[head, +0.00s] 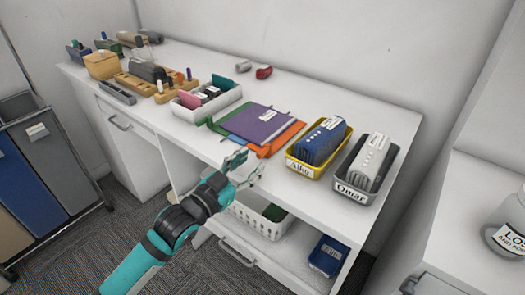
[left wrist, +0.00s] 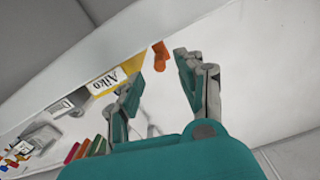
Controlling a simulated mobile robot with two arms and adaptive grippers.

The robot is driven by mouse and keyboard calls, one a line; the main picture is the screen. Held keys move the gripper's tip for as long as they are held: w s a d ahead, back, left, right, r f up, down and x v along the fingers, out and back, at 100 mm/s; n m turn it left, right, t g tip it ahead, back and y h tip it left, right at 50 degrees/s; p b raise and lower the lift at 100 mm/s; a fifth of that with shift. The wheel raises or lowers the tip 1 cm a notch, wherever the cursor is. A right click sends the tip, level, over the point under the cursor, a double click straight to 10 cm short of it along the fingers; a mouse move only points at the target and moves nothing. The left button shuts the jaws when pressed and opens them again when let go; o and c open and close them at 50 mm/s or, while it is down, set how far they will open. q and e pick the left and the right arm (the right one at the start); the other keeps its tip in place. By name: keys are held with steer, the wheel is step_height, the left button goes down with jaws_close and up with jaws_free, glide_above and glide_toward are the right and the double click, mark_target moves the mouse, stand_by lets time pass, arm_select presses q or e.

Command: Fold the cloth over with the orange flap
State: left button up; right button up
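A flat stack lies on the white desk, with a purple piece (head: 262,122) bearing a white label on top. Orange (head: 284,138), blue and green edges stick out from under it. I cannot tell which layer is cloth. The orange part reaches toward the desk's front edge. My left gripper (head: 246,166) is open and empty at that edge, just in front of the stack and apart from it. In the left wrist view a small orange piece (left wrist: 160,56) shows beyond the two spread fingers (left wrist: 160,72). My right gripper is not in view.
A yellow bin (head: 292,165) marked Aiko and a grey bin (head: 343,190) marked Qatar-like letters stand right of the stack. A white tray (head: 205,108) stands left. Below the desktop are a white basket (head: 262,222) and a blue box (head: 328,256).

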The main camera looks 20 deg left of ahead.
mark_target(263, 151)
arm_select(q)
steer(key=x, duration=0.5)
steer(key=shift+w+d, duration=0.15)
steer(key=shift+w, duration=0.2)
steer(key=shift+f, duration=0.1)
jaws_close()
